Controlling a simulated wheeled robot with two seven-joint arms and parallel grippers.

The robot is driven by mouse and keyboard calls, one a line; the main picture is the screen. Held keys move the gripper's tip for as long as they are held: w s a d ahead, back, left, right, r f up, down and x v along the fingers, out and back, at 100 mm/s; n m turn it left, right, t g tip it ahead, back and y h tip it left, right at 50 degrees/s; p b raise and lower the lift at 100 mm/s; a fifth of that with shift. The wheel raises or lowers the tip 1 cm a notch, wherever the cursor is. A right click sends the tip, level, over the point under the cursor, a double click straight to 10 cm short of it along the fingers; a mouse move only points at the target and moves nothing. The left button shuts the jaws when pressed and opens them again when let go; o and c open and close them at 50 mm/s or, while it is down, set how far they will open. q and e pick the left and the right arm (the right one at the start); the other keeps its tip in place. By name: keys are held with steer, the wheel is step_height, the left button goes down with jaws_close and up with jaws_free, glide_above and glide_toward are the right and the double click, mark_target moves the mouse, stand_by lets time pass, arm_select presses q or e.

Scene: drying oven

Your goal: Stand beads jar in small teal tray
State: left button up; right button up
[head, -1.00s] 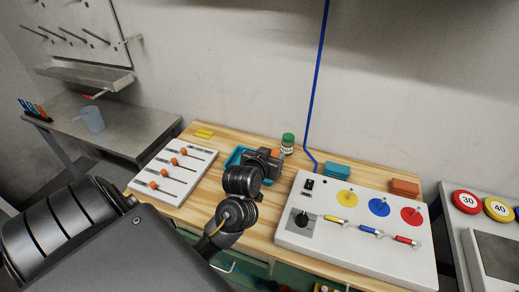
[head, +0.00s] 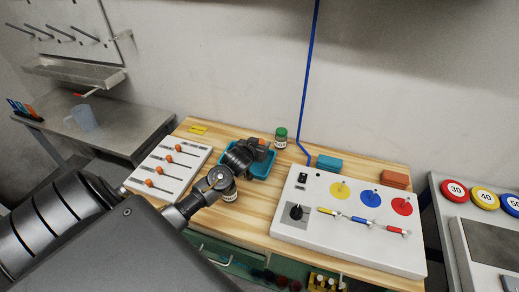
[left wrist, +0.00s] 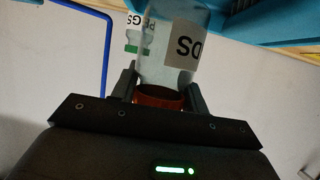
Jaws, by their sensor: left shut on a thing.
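My left gripper (head: 262,150) is shut on the beads jar at its orange-red lid (left wrist: 158,97). The clear jar (left wrist: 155,68) carries a white label ending in "DS" in the left wrist view, which shows the scene upside down. In the head view only an orange bit shows at the gripper, and the jar's body is hidden. The small teal tray (head: 264,172) lies on the wooden bench just below the gripper. Its teal surface also shows in the left wrist view (left wrist: 275,27). I cannot tell whether the jar's base touches the tray. My right gripper is not in view.
A green-lidded jar (head: 281,138), labelled PEGS in the wrist view, stands behind the tray. Another jar (head: 230,196) is partly hidden by my left arm. A slider panel (head: 168,168) lies left and a switch panel (head: 350,220) right. A blue cable (head: 308,90) runs down the wall.

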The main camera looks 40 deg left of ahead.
arm_select(q)
steer(key=shift+w+a+f, duration=0.1)
steer(key=shift+f, duration=0.15)
step_height(320, 180, down, 2)
steer(key=shift+f+p, duration=0.1)
steer(key=shift+p, duration=0.65)
steer(key=shift+f, duration=0.35)
steer(key=shift+f, duration=0.15)
steer(key=shift+f, duration=0.1)
steer(key=o, duration=1)
